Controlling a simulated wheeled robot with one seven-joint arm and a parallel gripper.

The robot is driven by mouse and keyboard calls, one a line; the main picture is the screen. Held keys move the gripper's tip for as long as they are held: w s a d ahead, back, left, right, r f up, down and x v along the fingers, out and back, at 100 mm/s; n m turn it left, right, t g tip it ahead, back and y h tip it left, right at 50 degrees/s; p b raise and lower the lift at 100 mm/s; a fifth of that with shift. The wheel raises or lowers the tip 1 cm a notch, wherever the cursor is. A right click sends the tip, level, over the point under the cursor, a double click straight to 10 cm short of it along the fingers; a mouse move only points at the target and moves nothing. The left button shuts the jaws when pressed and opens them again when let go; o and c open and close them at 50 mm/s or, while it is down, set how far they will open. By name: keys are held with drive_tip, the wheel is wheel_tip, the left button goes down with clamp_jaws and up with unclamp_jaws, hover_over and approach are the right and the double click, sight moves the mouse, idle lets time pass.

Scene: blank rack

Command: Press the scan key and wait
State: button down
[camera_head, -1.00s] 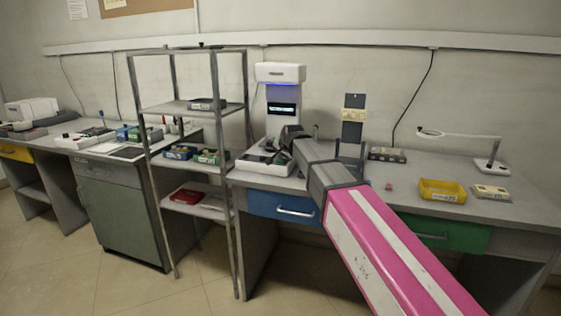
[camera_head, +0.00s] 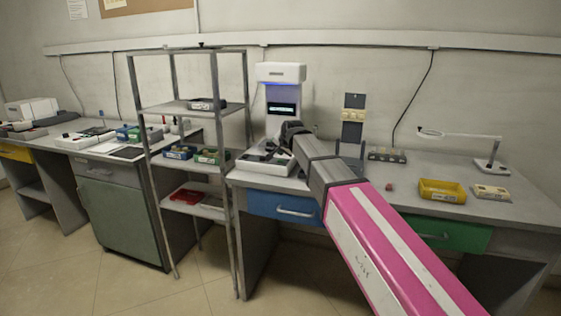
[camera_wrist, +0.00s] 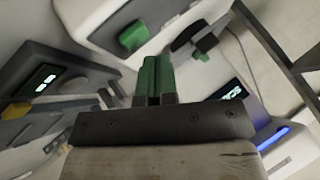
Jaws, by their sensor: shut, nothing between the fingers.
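The scanner (camera_head: 281,112) is a white column with a blue-lit head and a small dark display, standing on the bench. Its pale base (camera_head: 262,168) has dark parts on top. My gripper (camera_wrist: 153,78), with green fingers, is shut and empty in the wrist view. A green key (camera_wrist: 133,35) stands on a white panel just beyond the fingertips; I see a gap in the picture but cannot tell the depth. I cannot read whether it is the scan key. The scanner's lit display (camera_wrist: 232,93) and blue strip (camera_wrist: 273,138) show at right. My arm hides the fingers in the head view.
A metal shelf rack (camera_head: 243,130) stands left of the scanner. A dark upright device (camera_head: 353,125) stands right of it. A yellow tray (camera_head: 442,191), a small red object (camera_head: 389,187) and a lamp (camera_head: 490,166) are further right. The bench front there is partly clear.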

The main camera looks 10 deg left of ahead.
drive_tip(key=shift+r, duration=2.55)
